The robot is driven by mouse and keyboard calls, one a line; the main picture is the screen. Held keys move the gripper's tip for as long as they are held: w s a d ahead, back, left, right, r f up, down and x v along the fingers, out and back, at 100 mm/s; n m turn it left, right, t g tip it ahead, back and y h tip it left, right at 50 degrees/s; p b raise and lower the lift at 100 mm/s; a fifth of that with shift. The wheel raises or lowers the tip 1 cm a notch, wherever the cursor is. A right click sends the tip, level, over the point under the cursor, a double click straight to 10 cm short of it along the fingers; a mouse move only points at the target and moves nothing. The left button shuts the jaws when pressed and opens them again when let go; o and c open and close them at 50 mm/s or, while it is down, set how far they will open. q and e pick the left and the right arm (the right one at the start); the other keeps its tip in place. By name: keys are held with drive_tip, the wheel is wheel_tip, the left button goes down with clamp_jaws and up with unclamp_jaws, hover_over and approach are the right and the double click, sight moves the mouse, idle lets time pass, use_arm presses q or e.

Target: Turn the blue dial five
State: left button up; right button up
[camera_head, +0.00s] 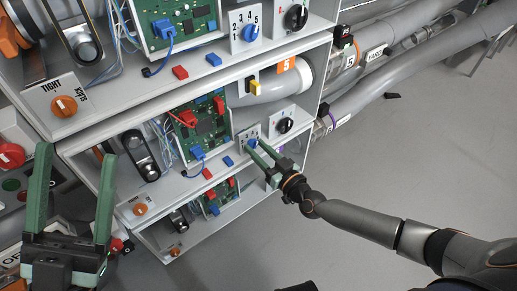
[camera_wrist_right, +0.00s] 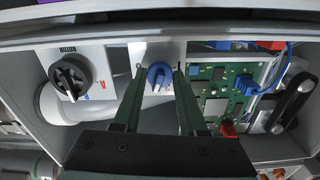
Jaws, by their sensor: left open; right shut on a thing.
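A blue dial (camera_wrist_right: 159,77) on a white plate sits between the fingertips of my right gripper (camera_wrist_right: 159,72) in the right wrist view. The fingers are on either side of it and shut on it. In the head view the right gripper (camera_head: 257,148) reaches the same blue dial (camera_head: 252,144) on the middle shelf, partly hidden by the fingers. The plate's numbers are too small or covered to read. Another blue dial (camera_head: 250,32), with numbers around it, sits on the upper shelf. My left gripper (camera_head: 76,152) is open and empty at the left, in front of the shelves.
Black rotary knobs (camera_head: 284,125) (camera_wrist_right: 70,77) sit beside the middle blue dial. A green circuit board (camera_head: 206,115) is on its other side. A yellow switch (camera_head: 254,86) and a thick grey pipe (camera_head: 280,80) are above. Floor at the right is open.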

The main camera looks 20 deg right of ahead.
clamp_jaws()
drive_tip(key=m, duration=0.4)
drive_tip(key=shift+f, duration=0.1)
drive_tip(key=shift+m, duration=1.8)
